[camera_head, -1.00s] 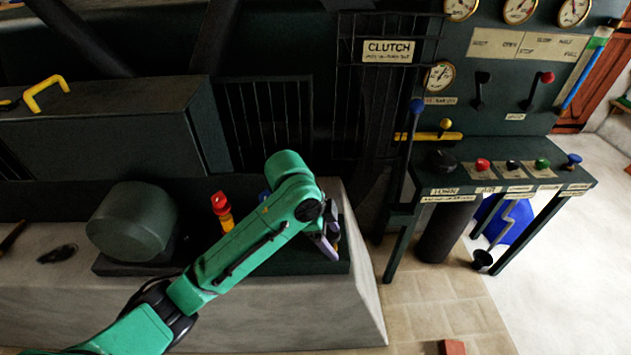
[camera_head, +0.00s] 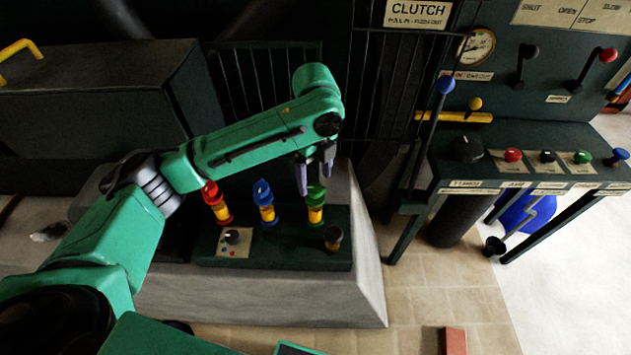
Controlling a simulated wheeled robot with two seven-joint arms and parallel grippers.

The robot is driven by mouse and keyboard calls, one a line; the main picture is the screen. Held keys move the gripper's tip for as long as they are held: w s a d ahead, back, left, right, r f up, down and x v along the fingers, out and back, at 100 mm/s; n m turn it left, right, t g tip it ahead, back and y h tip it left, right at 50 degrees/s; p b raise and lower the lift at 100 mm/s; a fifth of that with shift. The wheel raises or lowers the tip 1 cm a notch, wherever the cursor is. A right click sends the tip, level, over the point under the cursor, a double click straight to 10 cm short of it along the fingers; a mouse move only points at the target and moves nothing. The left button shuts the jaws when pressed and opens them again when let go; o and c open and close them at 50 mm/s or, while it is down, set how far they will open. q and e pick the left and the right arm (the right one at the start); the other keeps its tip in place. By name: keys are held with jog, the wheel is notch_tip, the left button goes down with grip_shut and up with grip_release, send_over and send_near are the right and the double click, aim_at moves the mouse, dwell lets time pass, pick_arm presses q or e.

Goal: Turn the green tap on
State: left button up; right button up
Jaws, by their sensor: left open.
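The green tap (camera_head: 315,191) is the rightmost of three taps standing on a dark green base plate (camera_head: 290,255). It has a green top over a yellow body with a green foot. My left gripper (camera_head: 316,177) points down at the tap's top, its two fingers apart. From this angle I cannot tell whether a finger touches the tap. The red tap (camera_head: 214,202) and the blue tap (camera_head: 265,201) stand to the left of it. My right gripper is not in view.
A small panel with a black knob (camera_head: 232,237) and a dark round post (camera_head: 333,237) are on the base plate in front. A console (camera_head: 545,140) with levers and coloured knobs stands at the right. A brick (camera_head: 454,341) lies on the floor.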

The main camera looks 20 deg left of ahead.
aim_at(315, 192)
pick_arm(q)
jog(key=shift+f, duration=0.8)
jog(key=shift+s+f, duration=0.2)
jog(key=shift+f, duration=0.25)
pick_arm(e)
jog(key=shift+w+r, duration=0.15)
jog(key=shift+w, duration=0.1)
